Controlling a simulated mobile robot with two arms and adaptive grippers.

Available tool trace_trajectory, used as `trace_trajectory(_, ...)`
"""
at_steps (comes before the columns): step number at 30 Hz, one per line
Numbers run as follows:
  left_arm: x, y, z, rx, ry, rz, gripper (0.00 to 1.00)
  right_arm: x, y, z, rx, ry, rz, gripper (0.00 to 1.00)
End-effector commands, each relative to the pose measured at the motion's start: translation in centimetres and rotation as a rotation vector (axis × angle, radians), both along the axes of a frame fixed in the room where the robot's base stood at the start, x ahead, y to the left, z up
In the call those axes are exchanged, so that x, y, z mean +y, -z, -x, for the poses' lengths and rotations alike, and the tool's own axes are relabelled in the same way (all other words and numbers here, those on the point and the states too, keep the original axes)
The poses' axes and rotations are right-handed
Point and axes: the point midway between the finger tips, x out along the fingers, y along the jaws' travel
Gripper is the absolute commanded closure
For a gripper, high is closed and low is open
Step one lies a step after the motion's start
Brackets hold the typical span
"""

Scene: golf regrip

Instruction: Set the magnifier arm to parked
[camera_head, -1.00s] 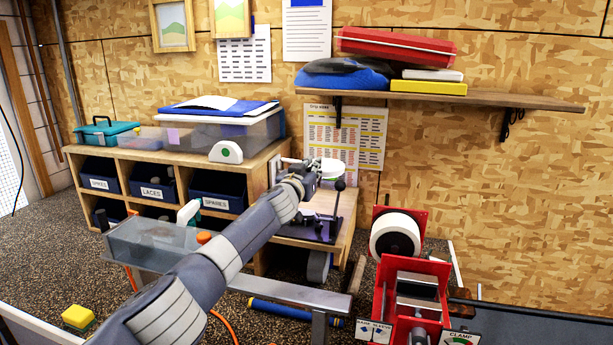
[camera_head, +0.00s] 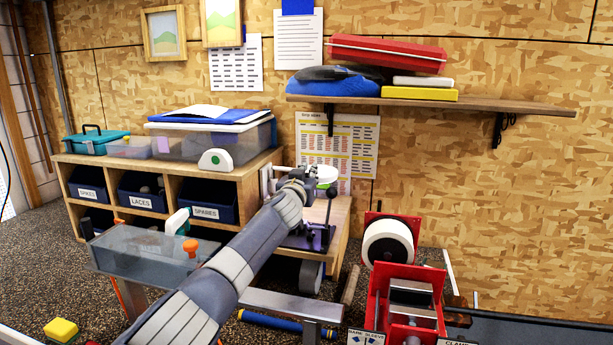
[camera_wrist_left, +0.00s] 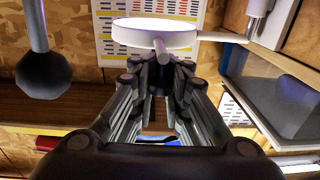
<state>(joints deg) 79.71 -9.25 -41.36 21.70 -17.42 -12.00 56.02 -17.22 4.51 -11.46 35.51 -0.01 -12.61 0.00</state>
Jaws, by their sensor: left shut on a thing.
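The magnifier arm carries a round white head (camera_head: 326,174) at the right end of the wooden cubby unit. In the left wrist view the white magnifier head (camera_wrist_left: 155,36) is close up, with a thin white arm (camera_wrist_left: 222,37) running right to a post. A short grey handle (camera_wrist_left: 161,50) sticks out of the head's near side. My left gripper (camera_head: 306,177) is at the head; in the wrist view its fingers (camera_wrist_left: 160,68) are closed on this handle. The gripper hides part of the arm in the head view. My right gripper is not in view.
The cubby unit (camera_head: 165,162) with blue bins stands left of the magnifier. A wall shelf (camera_head: 480,104) hangs above right. A red clamp stand (camera_head: 411,292) and a grey tank (camera_head: 140,252) stand nearer. A dark knob (camera_wrist_left: 43,74) hangs left in the wrist view.

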Motion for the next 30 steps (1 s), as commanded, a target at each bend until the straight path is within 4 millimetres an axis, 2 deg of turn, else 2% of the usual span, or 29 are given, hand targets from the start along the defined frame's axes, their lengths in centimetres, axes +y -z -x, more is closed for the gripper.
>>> trace_trajectory(1, -0.7, 0.5, 0.2, 0.005, 0.010, 0.003, 0.84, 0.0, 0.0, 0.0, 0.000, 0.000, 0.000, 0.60)
trace_trajectory(3, -0.7, 0.4, 0.2, 0.005, 0.010, 0.003, 0.68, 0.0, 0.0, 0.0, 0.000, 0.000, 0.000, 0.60)
trace_trajectory(4, -0.7, 0.4, 0.2, 0.005, 0.010, 0.003, 0.65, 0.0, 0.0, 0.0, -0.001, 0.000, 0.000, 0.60)
trace_trajectory(20, -0.2, 0.1, 0.1, 0.000, 0.002, 0.002, 0.65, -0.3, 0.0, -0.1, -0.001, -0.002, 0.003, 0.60)
trace_trajectory(30, 0.1, 0.1, 1.3, -0.001, 0.000, 0.007, 0.65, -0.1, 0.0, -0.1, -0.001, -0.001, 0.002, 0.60)
